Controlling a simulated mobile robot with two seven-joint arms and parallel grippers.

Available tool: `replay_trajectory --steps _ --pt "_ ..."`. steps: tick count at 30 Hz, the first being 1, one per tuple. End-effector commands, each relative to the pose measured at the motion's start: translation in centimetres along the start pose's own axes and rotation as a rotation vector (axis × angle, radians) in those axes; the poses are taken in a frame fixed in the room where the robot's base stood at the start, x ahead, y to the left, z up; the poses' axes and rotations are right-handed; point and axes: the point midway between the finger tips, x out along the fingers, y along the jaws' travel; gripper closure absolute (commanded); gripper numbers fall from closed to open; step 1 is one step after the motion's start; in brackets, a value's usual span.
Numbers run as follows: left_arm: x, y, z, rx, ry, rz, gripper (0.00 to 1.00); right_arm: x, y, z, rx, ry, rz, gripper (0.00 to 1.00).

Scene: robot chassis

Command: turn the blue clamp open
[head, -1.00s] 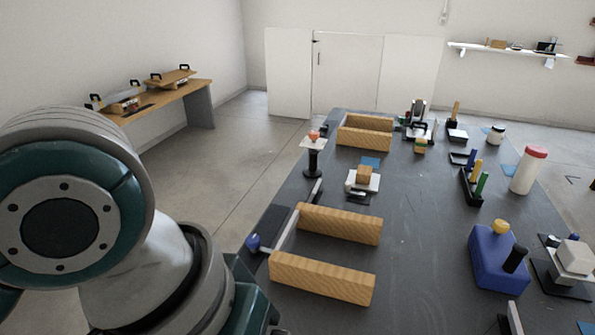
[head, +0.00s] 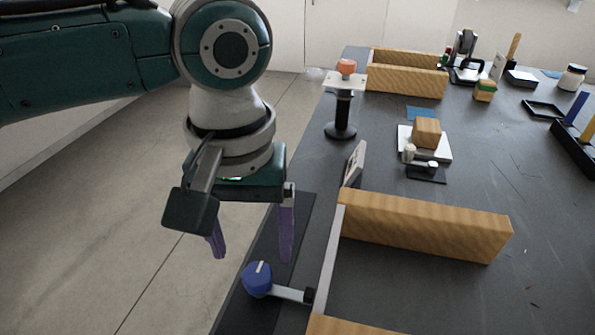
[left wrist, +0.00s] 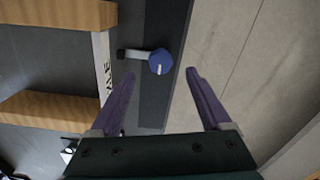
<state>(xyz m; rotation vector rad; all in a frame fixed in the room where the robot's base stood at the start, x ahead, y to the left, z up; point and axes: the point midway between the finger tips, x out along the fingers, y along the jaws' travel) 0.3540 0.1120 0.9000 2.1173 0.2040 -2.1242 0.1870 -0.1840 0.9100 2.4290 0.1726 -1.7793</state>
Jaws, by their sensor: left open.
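The blue clamp (head: 258,279) is a round blue knob with a white mark on top. My left gripper (head: 252,256) is open and empty, fingers pointing down, above and behind the knob in the head view. In the left wrist view the clamp (left wrist: 161,62) lies ahead of the purple fingertips, between their lines and nearer the left one. The fingers do not appear to touch it. My right gripper is out of view.
Wooden blocks (head: 425,226) stand right of the clamp. A small grey plate (head: 354,164) leans upright behind it. A black stand with an orange top (head: 341,117) is farther back. The floor left of the table is clear.

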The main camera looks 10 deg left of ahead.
Motion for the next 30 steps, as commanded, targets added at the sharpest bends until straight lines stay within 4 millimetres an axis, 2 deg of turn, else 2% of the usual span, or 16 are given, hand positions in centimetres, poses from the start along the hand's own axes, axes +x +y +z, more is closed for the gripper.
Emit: replay_trajectory --steps 1,3,9,13,21,30 --pt "1.4 -0.1 0.0 -0.001 -0.001 -0.002 0.19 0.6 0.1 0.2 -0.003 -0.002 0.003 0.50" --pt "2.8 -0.1 0.0 -0.001 -0.001 -0.002 0.19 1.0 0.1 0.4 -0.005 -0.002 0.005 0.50" --pt "5.5 0.0 0.0 0.001 0.001 -0.001 0.19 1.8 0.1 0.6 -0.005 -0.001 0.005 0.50" --pt "6.1 0.0 0.0 0.002 0.001 -0.001 0.19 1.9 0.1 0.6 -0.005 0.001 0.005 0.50" --pt "6.2 0.0 0.0 0.002 0.002 0.000 0.20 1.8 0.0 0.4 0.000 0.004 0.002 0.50" --pt "6.2 0.0 0.0 0.002 0.002 0.000 0.54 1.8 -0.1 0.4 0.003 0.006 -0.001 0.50"
